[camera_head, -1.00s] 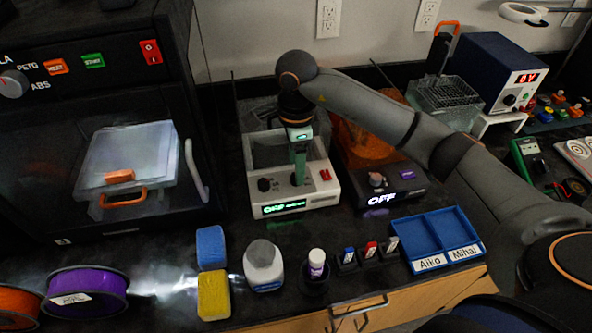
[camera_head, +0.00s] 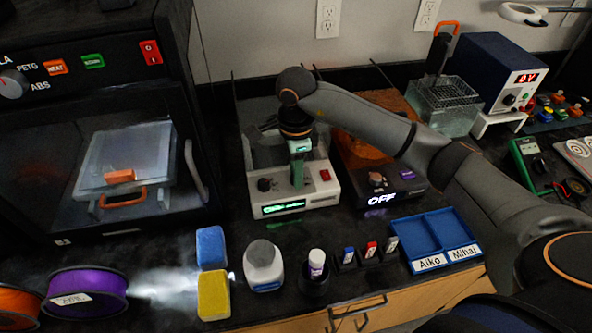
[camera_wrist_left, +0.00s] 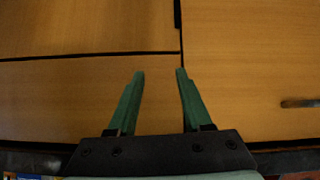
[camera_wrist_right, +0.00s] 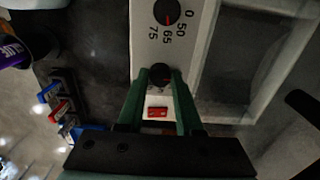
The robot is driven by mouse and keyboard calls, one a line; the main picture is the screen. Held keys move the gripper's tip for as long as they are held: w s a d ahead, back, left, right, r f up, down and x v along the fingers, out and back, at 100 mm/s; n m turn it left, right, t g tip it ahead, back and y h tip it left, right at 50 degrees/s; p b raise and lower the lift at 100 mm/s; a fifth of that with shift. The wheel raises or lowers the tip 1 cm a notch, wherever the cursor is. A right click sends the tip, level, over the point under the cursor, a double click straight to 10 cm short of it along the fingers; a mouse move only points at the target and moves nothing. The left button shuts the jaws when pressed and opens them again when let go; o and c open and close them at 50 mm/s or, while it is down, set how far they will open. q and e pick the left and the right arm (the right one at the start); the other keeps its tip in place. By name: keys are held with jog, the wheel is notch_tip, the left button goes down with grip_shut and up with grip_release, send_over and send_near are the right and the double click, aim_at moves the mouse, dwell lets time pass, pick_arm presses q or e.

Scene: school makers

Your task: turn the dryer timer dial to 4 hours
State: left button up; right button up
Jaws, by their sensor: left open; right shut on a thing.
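The dryer (camera_head: 320,197) is a white-fronted box with a clear bin and a lit green display (camera_head: 284,207) showing OFF and smaller unreadable text. My right gripper (camera_head: 297,183) reaches down to its front panel and is shut on the timer dial, a black knob (camera_wrist_right: 160,72) between the green fingertips in the right wrist view. The dial's scale is hidden. Another dryer dial (camera_head: 264,185) to the left is free; the right wrist view shows its marks 50, 65 and 75. A red switch (camera_head: 325,175) is at right. My left gripper (camera_wrist_left: 160,75) is open and empty, facing wooden cabinet fronts.
A dark device (camera_head: 388,190) with a knob, also showing OFF, stands close right of the dryer. A black oven-like cabinet (camera_head: 100,190) stands at left.

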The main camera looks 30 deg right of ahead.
grip_shut()
jog(key=shift+m, duration=0.4)
jog(key=m, duration=0.3)
jog(key=shift+m, duration=2)
jog(key=o, duration=0.8)
grip_release()
jog(key=shift+r, duration=0.1)
